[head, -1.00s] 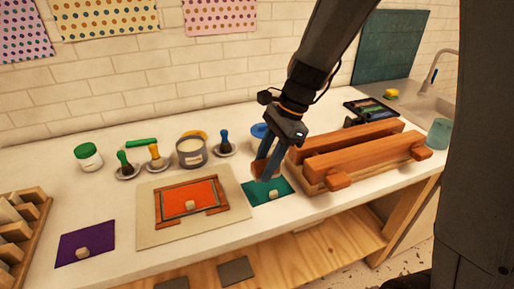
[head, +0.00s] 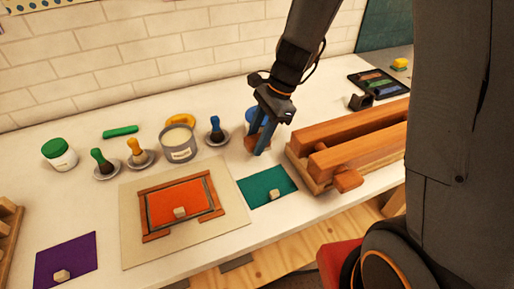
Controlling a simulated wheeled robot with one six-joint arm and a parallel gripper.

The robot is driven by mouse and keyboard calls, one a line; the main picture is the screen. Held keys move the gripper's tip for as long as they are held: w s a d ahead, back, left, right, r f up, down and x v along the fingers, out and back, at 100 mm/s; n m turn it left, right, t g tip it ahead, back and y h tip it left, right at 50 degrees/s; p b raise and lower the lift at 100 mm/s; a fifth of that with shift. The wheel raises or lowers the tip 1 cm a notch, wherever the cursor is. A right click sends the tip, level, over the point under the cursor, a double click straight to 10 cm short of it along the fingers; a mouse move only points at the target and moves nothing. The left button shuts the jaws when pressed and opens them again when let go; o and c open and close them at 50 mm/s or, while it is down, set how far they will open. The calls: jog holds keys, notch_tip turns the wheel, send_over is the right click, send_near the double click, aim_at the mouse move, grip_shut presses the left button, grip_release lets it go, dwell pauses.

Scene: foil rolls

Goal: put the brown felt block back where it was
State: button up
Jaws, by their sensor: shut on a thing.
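My gripper (head: 259,141) is shut on a small brown block (head: 249,143), partly hidden by the blue-grey fingers. It is behind the teal sheet (head: 250,193), left of the wooden press and in front of a blue round dish (head: 257,115) that my arm partly covers. I cannot tell whether the block touches the counter.
The wooden press (head: 345,160) stands to the right. A dark tray (head: 370,76) with coloured blocks lies behind it. Brushes on saucers, including a blue brush (head: 215,124), and a grey tin (head: 178,152) stand left. An orange framed sheet (head: 178,205) lies front left.

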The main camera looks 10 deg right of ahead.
jog(key=shift+f+p, duration=0.35)
jog(key=shift+f, duration=1.75)
jog(key=shift+f, duration=0.1)
jog(key=o, duration=1)
jog(key=b+v, duration=0.2)
jog(key=v, duration=1)
jog(key=shift+b, duration=0.35)
